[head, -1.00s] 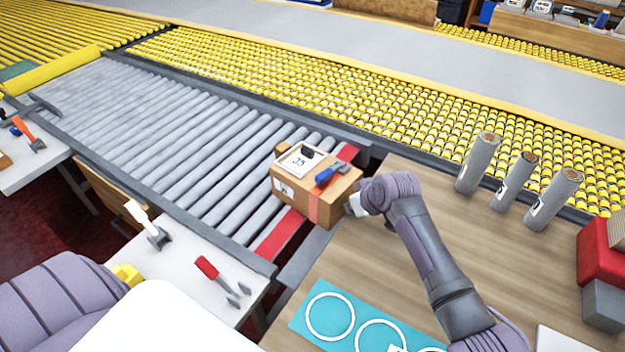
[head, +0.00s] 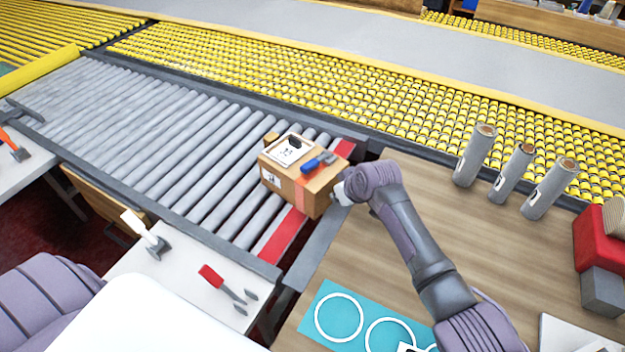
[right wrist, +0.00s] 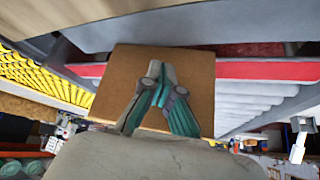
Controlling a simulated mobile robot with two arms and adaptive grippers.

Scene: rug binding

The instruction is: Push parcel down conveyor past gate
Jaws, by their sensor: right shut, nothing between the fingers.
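The parcel (head: 283,187), a brown cardboard box, sits upright at the near end of the grey roller conveyor (head: 165,150), partly over a red strip (head: 282,236) that crosses the conveyor. A white label and a blue-and-red tool lie on its top. My right gripper (head: 342,192) is at the parcel's right side, shut and empty, its tips touching or very close to the box. In the right wrist view the shut fingertips (right wrist: 158,72) point at the brown box face (right wrist: 195,75). My left gripper is out of view. I cannot clearly make out a gate apart from the red strip.
Yellow rollers (head: 300,90) run behind the grey conveyor. A wooden table (head: 420,190) on the right holds several grey rolls (head: 512,178) and a teal sheet (head: 325,292). A white table (head: 190,255) in front holds hand tools. The grey rollers left of the parcel are clear.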

